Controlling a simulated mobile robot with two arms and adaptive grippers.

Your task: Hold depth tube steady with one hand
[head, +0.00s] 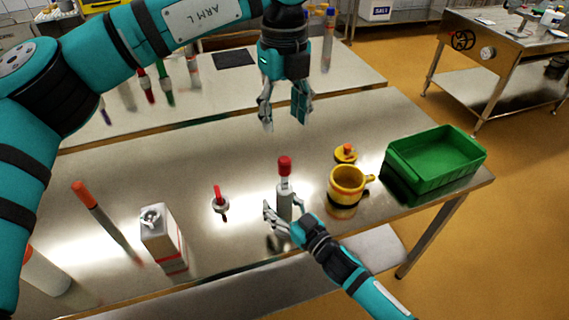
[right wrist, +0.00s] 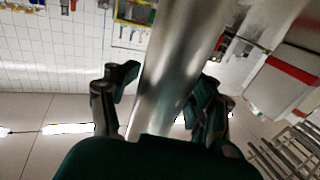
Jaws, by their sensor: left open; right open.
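A grey metal tube (head: 284,187) with a red top stands upright near the middle of the front table; I take it for the depth tube. My right gripper (head: 284,213) is at its lower part, with its fingers spread on either side. In the right wrist view the shiny tube (right wrist: 182,65) runs between the open fingers. Whether a finger touches it, I cannot tell. My left gripper (head: 285,115) is open and empty, pointing down above and behind the tube, clear of it.
A yellow mug (head: 346,182) with a dark band and a yellow lid (head: 345,154) are right of the tube. A green crate (head: 450,168) is at the table's right end. A red-handled piece (head: 220,204), a white carton (head: 160,238) and an orange-topped stick (head: 97,210) are left.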

